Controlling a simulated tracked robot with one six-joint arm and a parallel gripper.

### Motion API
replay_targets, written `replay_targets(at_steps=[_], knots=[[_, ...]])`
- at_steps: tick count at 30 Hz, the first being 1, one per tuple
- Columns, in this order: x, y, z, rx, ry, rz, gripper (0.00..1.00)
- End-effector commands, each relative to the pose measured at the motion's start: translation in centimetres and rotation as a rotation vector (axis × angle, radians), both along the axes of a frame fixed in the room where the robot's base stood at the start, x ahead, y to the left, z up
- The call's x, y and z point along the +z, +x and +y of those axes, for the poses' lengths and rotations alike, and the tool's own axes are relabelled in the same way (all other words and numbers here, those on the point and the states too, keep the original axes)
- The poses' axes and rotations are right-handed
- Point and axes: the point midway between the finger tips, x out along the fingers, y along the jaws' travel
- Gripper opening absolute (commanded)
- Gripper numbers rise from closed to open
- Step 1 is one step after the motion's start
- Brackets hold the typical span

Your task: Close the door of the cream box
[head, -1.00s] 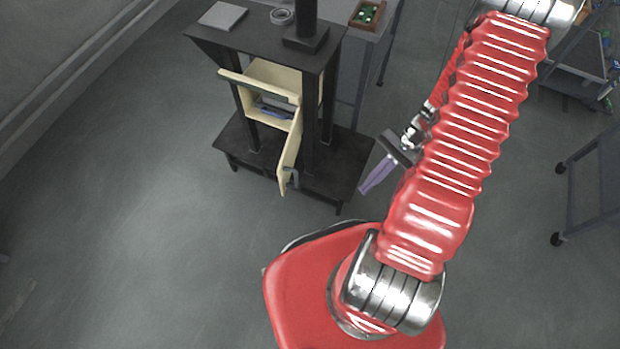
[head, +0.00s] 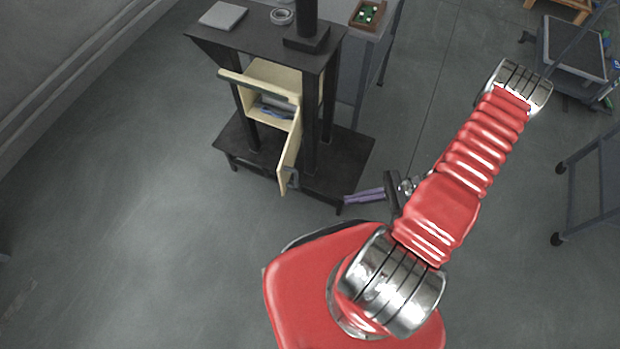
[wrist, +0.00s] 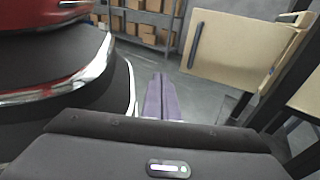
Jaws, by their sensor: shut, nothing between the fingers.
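The cream box (head: 262,112) sits in the dark stand, with its front open and something blue inside. Its door (head: 290,160) stands open, swung out from the right side of the box toward me, with a dark handle (head: 293,178) near its free end. In the wrist view the door (wrist: 232,50) fills the upper right, with its edge and a dark handle bar visible. My gripper (head: 346,200) is shut and empty, to the right of the door and apart from it, beside the stand's front right corner. Its purple fingers (wrist: 160,97) point forward in the wrist view, left of the door.
The dark stand (head: 225,38) has posts around the box and a low base shelf (head: 340,160) close to my gripper. A grey cart (head: 590,190) stands at the right. Floor (head: 150,200) in front and left of the stand is clear.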

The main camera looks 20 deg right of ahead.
Motion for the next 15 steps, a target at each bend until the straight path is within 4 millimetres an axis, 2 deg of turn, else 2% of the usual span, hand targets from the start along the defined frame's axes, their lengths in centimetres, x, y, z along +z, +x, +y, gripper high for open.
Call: replay_targets(at_steps=[4,8,15], knots=[[-0.5,2.0,-0.6,-0.082,0.060,-0.014,0.00],[0.7,4.3,-2.2,-0.149,0.089,-0.052,0.00],[1.6,4.8,-2.3,-0.167,0.122,-0.066,0.00]])
